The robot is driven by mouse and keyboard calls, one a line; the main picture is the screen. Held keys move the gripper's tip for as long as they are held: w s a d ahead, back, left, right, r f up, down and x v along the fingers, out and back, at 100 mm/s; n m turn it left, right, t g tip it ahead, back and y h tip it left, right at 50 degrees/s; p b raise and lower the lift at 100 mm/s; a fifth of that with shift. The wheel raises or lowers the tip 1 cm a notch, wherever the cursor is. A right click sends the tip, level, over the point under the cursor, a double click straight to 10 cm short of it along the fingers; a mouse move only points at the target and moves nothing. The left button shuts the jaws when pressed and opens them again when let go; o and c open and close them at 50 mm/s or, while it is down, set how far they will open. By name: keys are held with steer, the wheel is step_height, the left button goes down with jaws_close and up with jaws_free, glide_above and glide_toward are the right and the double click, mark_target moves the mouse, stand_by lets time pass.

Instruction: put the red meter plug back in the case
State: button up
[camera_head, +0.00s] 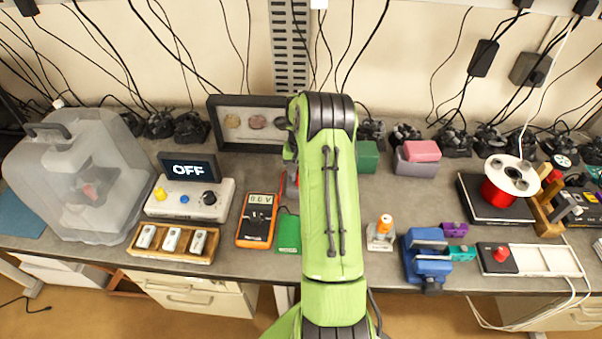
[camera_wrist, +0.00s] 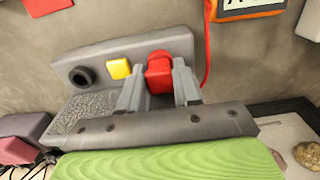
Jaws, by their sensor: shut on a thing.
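The red meter plug (camera_wrist: 159,78) is between the two fingers of my gripper (camera_wrist: 159,62) in the wrist view, and the gripper is shut on it. The plug is over the grey case (camera_wrist: 110,52), close to its long wall. I cannot tell whether it touches the case or hangs above it. The case also shows a black ring, a yellow block (camera_wrist: 118,69) and rough grey padding. Part of the case is hidden by my gripper. In the head view my green arm hides the gripper, the plug and most of the case.
An orange meter (camera_head: 257,220) with a red lead (camera_wrist: 209,45) lies beside the case. A framed coin display (camera_head: 215,105) stands behind. A green pad (camera_head: 288,232), an orange-topped bottle (camera_head: 384,224) and a blue vise (camera_head: 425,258) are near the front edge.

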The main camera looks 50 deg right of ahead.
steer(key=o, duration=1)
steer(key=shift+f, duration=0.1)
steer(key=shift+o, duration=0.2)
step_height(320, 180, up, 16)
steer(key=shift+p, duration=0.3)
steer(key=shift+f, duration=0.1)
